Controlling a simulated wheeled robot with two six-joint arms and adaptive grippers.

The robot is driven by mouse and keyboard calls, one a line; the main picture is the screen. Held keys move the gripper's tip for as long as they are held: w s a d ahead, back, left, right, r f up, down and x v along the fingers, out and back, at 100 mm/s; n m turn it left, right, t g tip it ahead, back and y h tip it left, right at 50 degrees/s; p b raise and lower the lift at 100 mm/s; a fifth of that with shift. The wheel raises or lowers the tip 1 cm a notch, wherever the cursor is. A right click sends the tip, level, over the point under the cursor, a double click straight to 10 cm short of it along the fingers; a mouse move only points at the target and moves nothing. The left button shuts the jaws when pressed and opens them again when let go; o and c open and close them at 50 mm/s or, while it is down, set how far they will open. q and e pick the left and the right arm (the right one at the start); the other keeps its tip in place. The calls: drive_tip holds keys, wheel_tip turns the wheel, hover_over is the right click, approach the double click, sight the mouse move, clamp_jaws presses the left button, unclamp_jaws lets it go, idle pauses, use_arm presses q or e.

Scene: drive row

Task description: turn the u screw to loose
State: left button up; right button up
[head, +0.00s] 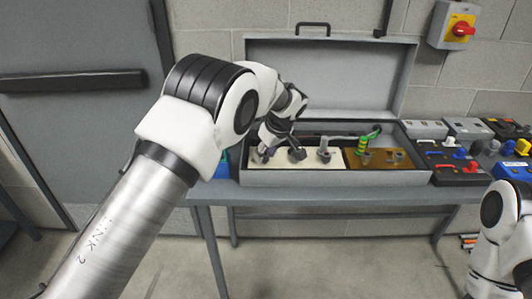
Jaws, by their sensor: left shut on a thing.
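An open grey case (330,178) stands on the table. In it, a cream panel (318,163) on the left and a brown panel (375,163) on the right carry several upright screw-like parts. My left gripper (280,153) reaches down at the left part of the cream panel and is shut on a small part there. The fingers hide most of that part, and I cannot read any letter to tell which is the u screw. A grey post (323,148) stands just right of the gripper. My right arm shows at the right edge, but its gripper is out of view.
A green and yellow striped piece (362,145) stands on the brown panel. The raised lid (335,75) is behind the case. Boxes with coloured knobs (458,165) crowd the table's right. A red switch (464,29) is on the wall.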

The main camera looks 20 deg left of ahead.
use_arm(q)
drive_tip(key=o, duration=1)
drive_tip(key=shift+f, duration=0.15)
drive_tip(key=v, duration=1.2)
drive_tip(key=shift+d, duration=0.1)
